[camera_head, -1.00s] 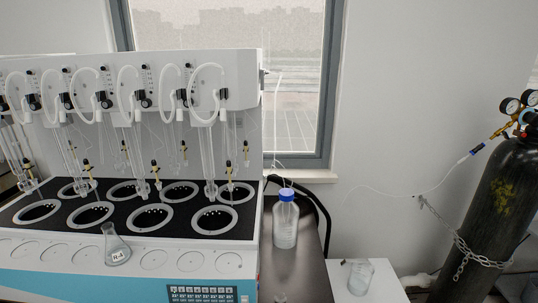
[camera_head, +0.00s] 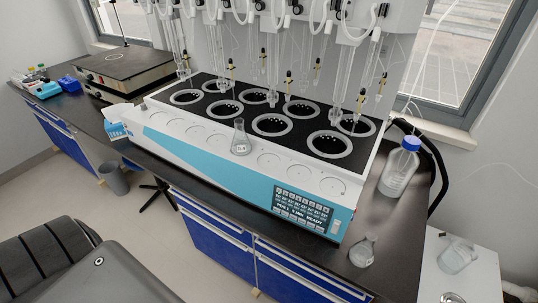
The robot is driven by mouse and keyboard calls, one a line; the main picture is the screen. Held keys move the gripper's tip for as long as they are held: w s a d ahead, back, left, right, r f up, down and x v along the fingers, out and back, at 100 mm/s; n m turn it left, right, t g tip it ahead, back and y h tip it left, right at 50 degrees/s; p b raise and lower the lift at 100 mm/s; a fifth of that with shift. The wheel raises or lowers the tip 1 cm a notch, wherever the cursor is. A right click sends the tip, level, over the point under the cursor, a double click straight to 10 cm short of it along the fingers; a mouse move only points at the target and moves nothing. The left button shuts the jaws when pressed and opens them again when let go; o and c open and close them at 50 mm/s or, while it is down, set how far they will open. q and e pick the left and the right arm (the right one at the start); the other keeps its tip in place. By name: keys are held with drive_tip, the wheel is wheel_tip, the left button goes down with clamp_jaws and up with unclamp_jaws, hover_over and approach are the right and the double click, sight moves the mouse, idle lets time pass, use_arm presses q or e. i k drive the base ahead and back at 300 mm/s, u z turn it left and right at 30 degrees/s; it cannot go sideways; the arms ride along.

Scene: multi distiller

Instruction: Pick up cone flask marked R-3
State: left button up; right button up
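A small cone flask (camera_head: 240,140) with a white label stands on the front ledge of the white and blue distiller (camera_head: 215,150). Its label is too small to read now; in the earlier view it looked like R-4. A second cone flask (camera_head: 362,253) is on the dark counter to the right of the distiller's front corner. A third clear flask (camera_head: 457,256) is on the low white table at the right. I cannot read a mark R-3 on any of them. Neither of my grippers is in view.
A blue-capped bottle (camera_head: 399,168) stands on the counter (camera_head: 400,235) behind the second flask. Glass tubes hang over the distiller's round wells. A hot plate (camera_head: 125,65) and blue boxes (camera_head: 69,83) are at the far left. A grey bin (camera_head: 113,178) stands on the open floor.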

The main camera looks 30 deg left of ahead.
sight(361, 254)
drive_tip(key=u, duration=1.15)
drive_tip(key=k, duration=1.25)
drive_tip(key=z, duration=1.75)
drive_tip(key=i, duration=0.5)
